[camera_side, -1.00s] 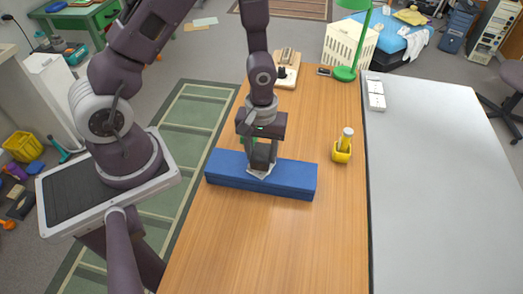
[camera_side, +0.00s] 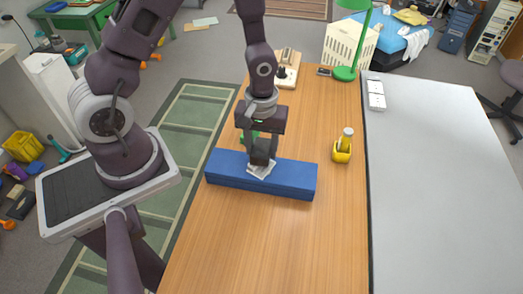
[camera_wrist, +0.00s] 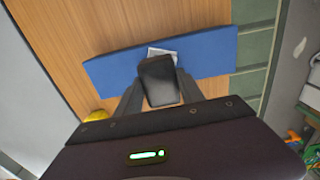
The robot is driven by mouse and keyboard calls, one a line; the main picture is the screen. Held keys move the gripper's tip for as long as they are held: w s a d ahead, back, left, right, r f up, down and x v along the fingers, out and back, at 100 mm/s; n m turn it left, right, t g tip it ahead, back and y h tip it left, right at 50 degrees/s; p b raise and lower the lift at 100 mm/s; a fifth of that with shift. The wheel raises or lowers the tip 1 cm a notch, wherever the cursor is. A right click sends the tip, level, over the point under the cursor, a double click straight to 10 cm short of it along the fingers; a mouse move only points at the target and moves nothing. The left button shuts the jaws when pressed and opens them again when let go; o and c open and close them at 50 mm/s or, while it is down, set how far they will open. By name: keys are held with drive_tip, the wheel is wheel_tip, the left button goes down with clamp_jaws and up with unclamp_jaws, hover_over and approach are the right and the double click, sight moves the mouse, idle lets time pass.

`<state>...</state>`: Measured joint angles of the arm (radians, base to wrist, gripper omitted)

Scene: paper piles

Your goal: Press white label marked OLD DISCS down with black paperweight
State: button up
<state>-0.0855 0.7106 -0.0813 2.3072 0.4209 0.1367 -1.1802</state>
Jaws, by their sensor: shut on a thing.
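The white label (camera_side: 262,170) lies on top of the long blue box (camera_side: 295,180); it is partly covered from view and its writing is too small to read. My gripper (camera_side: 261,152) is shut on the black paperweight (camera_side: 260,157), just over the label in the side view. I cannot tell for sure whether paperweight and label touch, though a small gap seems likely. In the wrist view, the paperweight (camera_wrist: 160,82) sits between my fingers (camera_wrist: 159,92), and a strip of the label (camera_wrist: 159,52) shows beyond it on the blue box (camera_wrist: 208,50).
A yellow holder (camera_side: 342,152) with a white-topped item stands on the wooden table (camera_side: 330,230) to the right. A green lamp (camera_side: 345,73), a cream crate (camera_side: 350,45) and a board-like device (camera_side: 286,72) stand at the back. The near tabletop is clear.

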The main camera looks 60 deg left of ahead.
drive_tip(key=shift+r, duration=2.55)
